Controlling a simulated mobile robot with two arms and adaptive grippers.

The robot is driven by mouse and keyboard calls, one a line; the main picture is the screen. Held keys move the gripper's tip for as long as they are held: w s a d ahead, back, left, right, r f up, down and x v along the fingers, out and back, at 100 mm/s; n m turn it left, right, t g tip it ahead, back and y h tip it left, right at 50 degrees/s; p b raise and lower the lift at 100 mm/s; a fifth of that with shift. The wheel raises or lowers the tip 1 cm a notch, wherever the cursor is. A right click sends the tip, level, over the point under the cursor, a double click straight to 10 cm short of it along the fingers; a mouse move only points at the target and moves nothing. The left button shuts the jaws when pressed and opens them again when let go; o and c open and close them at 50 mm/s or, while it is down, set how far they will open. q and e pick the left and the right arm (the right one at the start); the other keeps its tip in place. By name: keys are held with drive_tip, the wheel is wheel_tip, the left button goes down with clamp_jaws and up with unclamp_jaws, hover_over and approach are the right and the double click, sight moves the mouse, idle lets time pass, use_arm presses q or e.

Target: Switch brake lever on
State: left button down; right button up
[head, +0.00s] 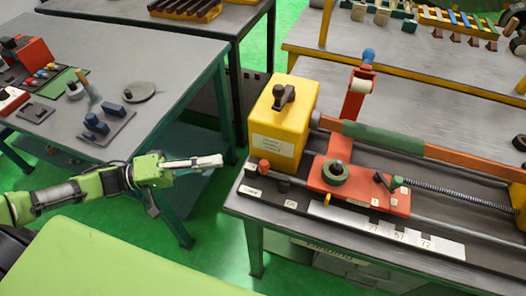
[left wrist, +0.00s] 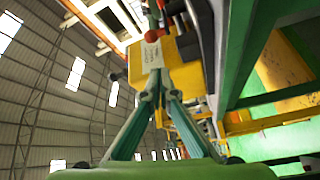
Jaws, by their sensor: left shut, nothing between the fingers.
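The winding machine stands on a bench on the right in the head view, with a yellow box (head: 279,122) at its left end. A dark lever knob (head: 284,96) sits on the box, and a small red knob (head: 263,167) is low at its front. I cannot tell for sure which one is the brake lever. My left gripper (head: 221,160) is shut and empty, left of the machine and apart from it. In the left wrist view its fingers (left wrist: 160,80) meet, with the yellow box (left wrist: 183,62) and a red knob (left wrist: 152,36) beyond them.
A grey table (head: 185,62) with tools and blue parts is at the left. The machine's bench edge (head: 232,207) lies just right of my left gripper. A red carriage (head: 368,196) and a blue-tipped upright post (head: 369,56) are farther right. Green floor shows between the tables.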

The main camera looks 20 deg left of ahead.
sight(275, 176)
use_arm(q)
drive_tip(key=shift+g+h, duration=0.3)
drive_tip(key=shift+g, duration=0.1)
drive_tip(key=x, duration=0.3)
drive_tip(key=p+x, duration=0.1)
drive_tip(key=x, duration=0.2)
drive_tip(key=r+p+x, duration=0.1)
drive_tip(key=x, duration=0.2)
drive_tip(key=shift+s+d, duration=0.2)
drive_tip(key=shift+d, duration=0.2)
drive_tip(key=shift+w+d, duration=0.1)
drive_tip(key=shift+d, duration=0.3)
